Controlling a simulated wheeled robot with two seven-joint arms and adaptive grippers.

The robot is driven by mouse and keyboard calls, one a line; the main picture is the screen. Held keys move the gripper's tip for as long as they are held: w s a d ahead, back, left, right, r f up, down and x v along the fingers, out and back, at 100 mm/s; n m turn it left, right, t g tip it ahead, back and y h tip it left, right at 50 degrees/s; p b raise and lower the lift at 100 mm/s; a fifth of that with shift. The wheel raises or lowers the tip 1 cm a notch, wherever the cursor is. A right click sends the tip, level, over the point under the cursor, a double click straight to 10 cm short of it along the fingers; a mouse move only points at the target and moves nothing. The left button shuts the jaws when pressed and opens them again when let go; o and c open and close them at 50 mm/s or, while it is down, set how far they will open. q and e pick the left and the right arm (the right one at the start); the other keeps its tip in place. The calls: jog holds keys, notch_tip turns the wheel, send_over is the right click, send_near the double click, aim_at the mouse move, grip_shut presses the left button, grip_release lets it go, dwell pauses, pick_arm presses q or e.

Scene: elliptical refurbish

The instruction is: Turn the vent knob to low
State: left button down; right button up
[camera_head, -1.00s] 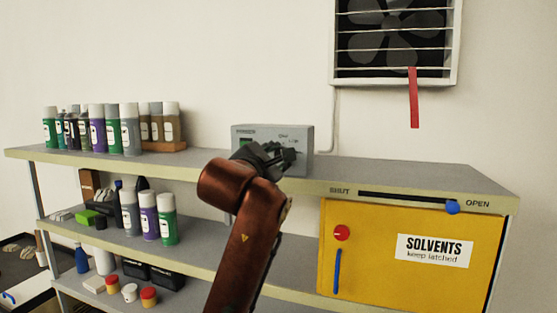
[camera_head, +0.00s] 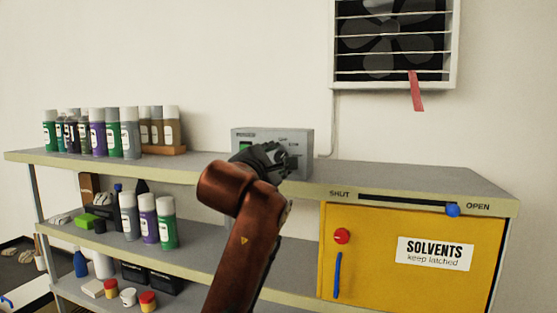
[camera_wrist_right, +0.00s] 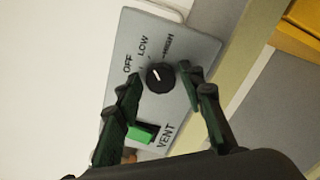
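The grey vent control box (camera_head: 300,140) stands on the top shelf and also fills much of the right wrist view (camera_wrist_right: 190,45). Its round black knob (camera_wrist_right: 160,77) has a white pointer mark, with OFF, LOW and HIGH printed around it. The mark points up-left, toward the OFF and LOW side; I cannot tell exactly which label it meets. My right gripper (camera_wrist_right: 161,78) is open, one finger on each side of the knob, with small gaps visible. In the head view my right gripper (camera_head: 285,158) hides the knob. My left gripper is not in view.
A green switch (camera_wrist_right: 143,132) sits near the VENT label. A wall fan (camera_head: 392,40) with a red ribbon (camera_head: 416,92) hangs above. Spray cans (camera_head: 98,135) stand left on the shelf. A yellow solvents cabinet (camera_head: 375,225) is right, below a blue slider (camera_head: 453,209).

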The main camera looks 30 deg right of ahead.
jog(key=shift+o, duration=0.7)
jog(key=shift+s+a, duration=0.1)
jog(key=v, duration=1.1)
jog(key=shift+s+a, duration=0.25)
jog(key=shift+a, duration=0.05)
